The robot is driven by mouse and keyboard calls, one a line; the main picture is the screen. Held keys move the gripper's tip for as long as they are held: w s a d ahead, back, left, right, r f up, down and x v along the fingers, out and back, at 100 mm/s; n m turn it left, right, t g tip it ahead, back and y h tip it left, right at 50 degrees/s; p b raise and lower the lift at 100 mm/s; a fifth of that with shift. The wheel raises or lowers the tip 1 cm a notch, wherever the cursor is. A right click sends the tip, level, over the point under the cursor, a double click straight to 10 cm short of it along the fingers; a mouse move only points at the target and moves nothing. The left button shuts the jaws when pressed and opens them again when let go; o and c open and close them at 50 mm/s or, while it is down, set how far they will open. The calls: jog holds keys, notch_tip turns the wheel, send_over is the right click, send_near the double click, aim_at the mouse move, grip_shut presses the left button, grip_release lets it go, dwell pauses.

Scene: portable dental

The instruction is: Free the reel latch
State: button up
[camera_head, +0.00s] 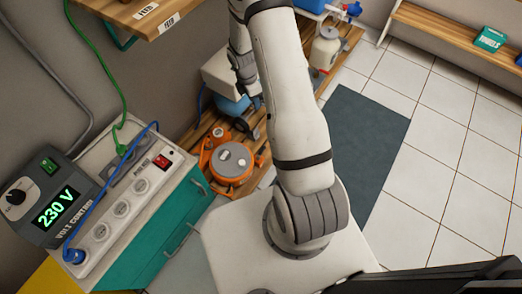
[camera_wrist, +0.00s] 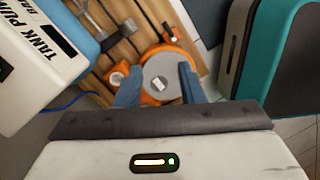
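The orange cable reel (camera_head: 216,174) lies on a wooden slatted base on the floor, with a round grey disc (camera_head: 233,160) on top. In the wrist view the reel (camera_wrist: 154,52) lies ahead of my gripper (camera_wrist: 158,72). A small pale piece (camera_wrist: 159,84) sits at the middle of the grey disc; I cannot tell for certain whether it is the latch. My two blue-grey fingers are apart with nothing seen held between them. They overlap the reel's sides in the picture, and contact cannot be told.
A white box labelled TANK PUMP (camera_wrist: 32,50) stands left in the wrist view. A teal and grey cabinet (camera_wrist: 280,50) stands right. In the head view, a volt control unit (camera_head: 48,200) reads 230 V beside a socket strip (camera_head: 120,208). Tiled floor (camera_head: 440,150) lies clear at right.

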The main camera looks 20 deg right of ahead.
aim_at(262, 149)
jog(key=s+f+n+b, duration=0.1)
jog(key=f+n+b, duration=0.1)
jog(key=f, duration=0.7)
jog(key=s+d+f+n+b, duration=0.1)
jog(key=f+n+b, duration=0.1)
jog(key=f, duration=0.8)
jog(key=s+f+n+g+b, duration=0.1)
jog(key=s+f+b, duration=0.1)
jog(key=f, duration=0.8)
jog(key=shift+d+f+n+b, duration=0.2)
jog(key=shift+n+b, duration=0.2)
jog(key=shift+b, duration=0.35)
jog(key=shift+d+f, duration=0.1)
jog(key=shift+f, duration=0.6)
jog(key=shift+c, duration=0.4)
grip_shut()
